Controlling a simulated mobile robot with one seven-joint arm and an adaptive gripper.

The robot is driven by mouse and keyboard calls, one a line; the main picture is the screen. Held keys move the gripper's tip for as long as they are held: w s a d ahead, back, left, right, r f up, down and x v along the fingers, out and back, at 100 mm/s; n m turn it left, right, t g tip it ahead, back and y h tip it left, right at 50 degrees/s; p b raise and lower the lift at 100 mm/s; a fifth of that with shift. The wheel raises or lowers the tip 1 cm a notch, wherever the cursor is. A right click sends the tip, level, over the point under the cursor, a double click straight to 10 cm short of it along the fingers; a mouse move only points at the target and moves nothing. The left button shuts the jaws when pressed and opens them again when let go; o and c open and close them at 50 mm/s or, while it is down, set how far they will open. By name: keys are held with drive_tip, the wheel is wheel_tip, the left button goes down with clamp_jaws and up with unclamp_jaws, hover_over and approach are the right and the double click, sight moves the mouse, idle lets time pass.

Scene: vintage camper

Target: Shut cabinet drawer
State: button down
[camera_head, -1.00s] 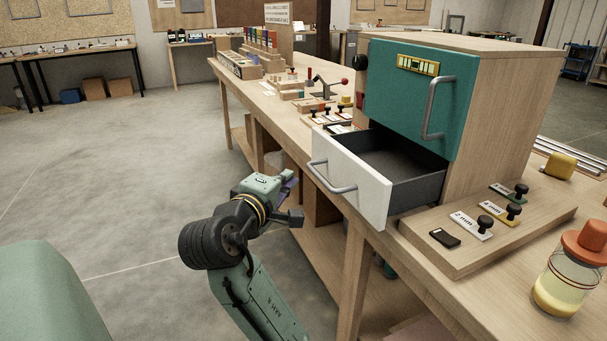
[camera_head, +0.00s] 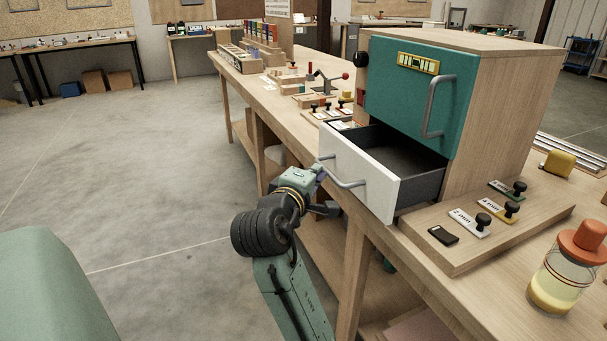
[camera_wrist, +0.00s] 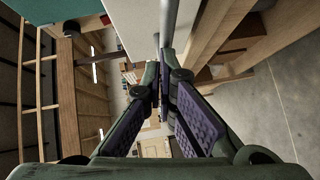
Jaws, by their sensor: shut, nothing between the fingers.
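The cabinet (camera_head: 497,125) is a wooden box with a teal upper door (camera_head: 405,92), standing on the workbench. Its lower drawer is pulled out, with a white front (camera_head: 370,182), a grey bar handle (camera_head: 342,178) and a dark, empty-looking inside. My gripper (camera_head: 325,188) is close to the drawer front at its left, by the handle; I cannot tell if it touches. In the wrist view my gripper (camera_wrist: 163,58) has its purple-padded fingers together at the tips with nothing between them. The drawer front (camera_wrist: 135,25) and the handle bar (camera_wrist: 166,20) show just ahead of the fingertips.
A wooden board (camera_head: 490,235) with several labelled stamps lies right of the drawer. A jar (camera_head: 567,270) with an orange lid stands at the bench's right. Small tools line the bench (camera_head: 285,95) behind the cabinet. The floor (camera_head: 150,180) to the left is clear.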

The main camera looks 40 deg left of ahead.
drive_tip(key=w+d, duration=0.1)
drive_tip(key=w, duration=0.3)
drive_tip(key=w+d+p, duration=0.1)
drive_tip(key=w+d, duration=0.1)
drive_tip(key=w, duration=0.2)
drive_tip(key=w+d, duration=0.2)
drive_tip(key=w, duration=0.3)
drive_tip(key=shift+d+p, duration=0.25)
drive_tip(key=shift+p, duration=0.1)
drive_tip(key=shift+r, duration=0.1)
